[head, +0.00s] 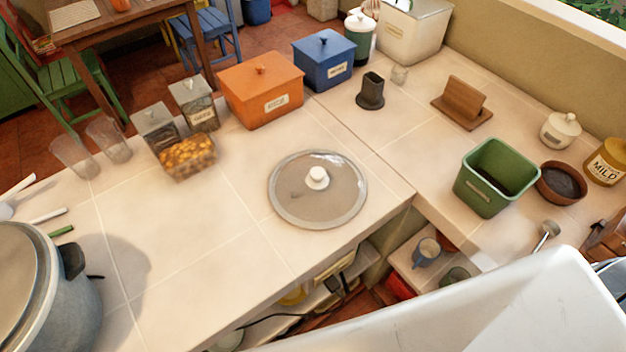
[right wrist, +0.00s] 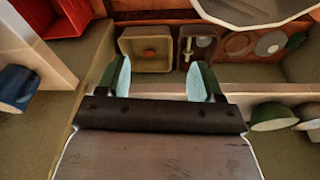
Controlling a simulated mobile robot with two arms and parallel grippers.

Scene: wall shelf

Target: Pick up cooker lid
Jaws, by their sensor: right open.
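The cooker lid (head: 292,205) is a round glass lid with a metal rim and a white knob. It lies flat on the tiled counter in the middle of the head view. The cooker (head: 50,300) stands at the lower left edge, partly cut off, with a cover on it. My right gripper (right wrist: 160,78) shows in the right wrist view, its two fingers apart and nothing between them. It does not show in the head view, so its distance from the lid is unclear. My left gripper is in neither view.
An orange box (head: 250,98), a blue box (head: 323,65) and a glass container of snacks (head: 188,160) stand behind the lid. A green bin (head: 480,190) stands to the right. The counter around the lid is clear. Shelves with crockery (head: 427,250) lie below the counter.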

